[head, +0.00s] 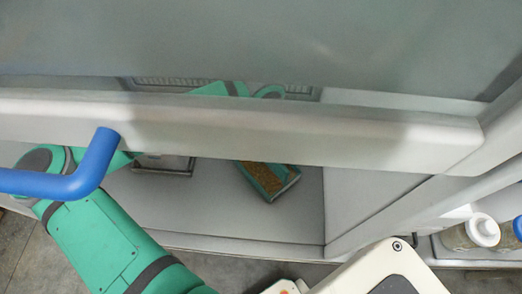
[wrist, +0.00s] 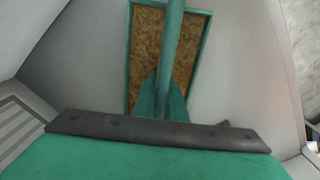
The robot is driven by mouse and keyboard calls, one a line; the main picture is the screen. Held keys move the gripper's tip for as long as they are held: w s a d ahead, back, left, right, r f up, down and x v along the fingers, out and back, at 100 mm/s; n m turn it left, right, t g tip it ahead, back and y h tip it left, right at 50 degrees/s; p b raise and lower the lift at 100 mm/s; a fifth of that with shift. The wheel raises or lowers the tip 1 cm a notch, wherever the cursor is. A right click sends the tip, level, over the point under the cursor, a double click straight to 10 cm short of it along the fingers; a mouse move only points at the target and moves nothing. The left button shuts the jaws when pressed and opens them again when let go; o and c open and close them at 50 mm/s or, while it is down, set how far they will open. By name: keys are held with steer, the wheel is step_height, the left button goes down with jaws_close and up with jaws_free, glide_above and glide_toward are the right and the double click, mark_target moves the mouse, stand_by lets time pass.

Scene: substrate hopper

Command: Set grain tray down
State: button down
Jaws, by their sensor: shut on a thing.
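The grain tray (head: 287,186) shows in the head view below the pale crossbar, tilted in the picture, with a teal rim and brown grain inside. In the wrist view the grain tray (wrist: 205,45) lies straight ahead, with a teal bar running along its middle. My gripper (wrist: 164,88) is shut on that teal bar of the tray. In the head view the crossbar hides my gripper and part of the tray. I cannot tell whether the tray's underside touches the grey floor of the enclosure.
A pale crossbar (head: 250,130) under a grey panel (head: 260,45) spans the head view above the enclosure. A blue handle (head: 80,180) sticks out at left. A small metal frame (head: 165,168) stands left of the tray. White-capped containers (head: 484,230) stand at lower right.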

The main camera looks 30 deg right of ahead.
steer(key=c, duration=1.8)
jaws_free()
steer(key=shift+f, duration=0.15)
steer(key=shift+w, duration=0.1)
step_height(320, 180, up, 12)
steer(key=shift+r, duration=0.2)
